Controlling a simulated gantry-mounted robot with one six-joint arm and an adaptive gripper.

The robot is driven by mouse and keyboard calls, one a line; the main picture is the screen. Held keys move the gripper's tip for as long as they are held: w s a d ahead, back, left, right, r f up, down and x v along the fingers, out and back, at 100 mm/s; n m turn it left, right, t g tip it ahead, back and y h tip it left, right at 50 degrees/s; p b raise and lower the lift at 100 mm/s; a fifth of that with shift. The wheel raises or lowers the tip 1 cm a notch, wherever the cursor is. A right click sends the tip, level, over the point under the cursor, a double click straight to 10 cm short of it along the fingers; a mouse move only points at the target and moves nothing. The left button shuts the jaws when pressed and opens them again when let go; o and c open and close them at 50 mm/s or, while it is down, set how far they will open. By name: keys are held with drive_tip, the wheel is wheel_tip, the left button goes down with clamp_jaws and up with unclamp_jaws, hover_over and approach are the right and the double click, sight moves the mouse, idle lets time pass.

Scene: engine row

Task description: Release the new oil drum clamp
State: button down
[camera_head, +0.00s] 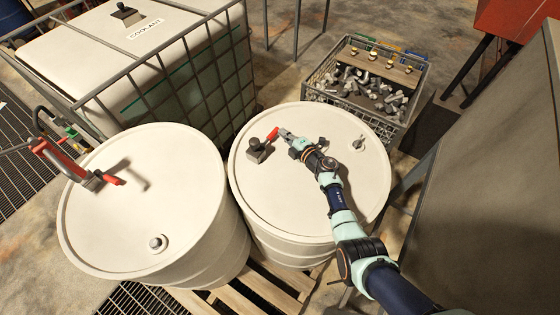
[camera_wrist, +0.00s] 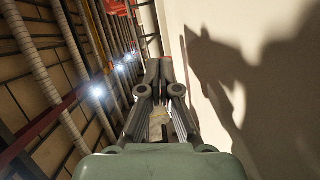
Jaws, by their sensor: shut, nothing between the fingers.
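Two cream drums stand side by side in the head view, a left drum (camera_head: 120,215) and a right drum (camera_head: 285,205). On the right drum's lid is a small dark clamp (camera_head: 257,152) with a red lever (camera_head: 272,134) slanting up to the right. My gripper (camera_head: 284,133) is low over this lid, close to the right end of the lever. I cannot tell whether they touch. In the wrist view my gripper's fingers (camera_wrist: 158,72) are together with nothing held. The drum lid (camera_wrist: 265,70) fills the right side there, with my gripper's shadow on it.
A red-handled fitting (camera_head: 100,179) and a bung (camera_head: 157,243) are on the left drum. The right lid has another bung (camera_head: 358,144). A caged coolant tank (camera_head: 165,60) stands behind left, a parts crate (camera_head: 415,85) behind right. A grey panel (camera_head: 490,190) stands at right.

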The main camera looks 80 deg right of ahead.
drive_tip(key=shift+w+d, duration=0.25)
idle(0.5)
drive_tip(key=shift+s+a+r, duration=0.1)
drive_tip(key=shift+s+a, duration=0.2)
drive_tip(key=shift+s, duration=0.05)
drive_tip(key=v, duration=1.1)
drive_tip(key=shift+a, duration=0.1)
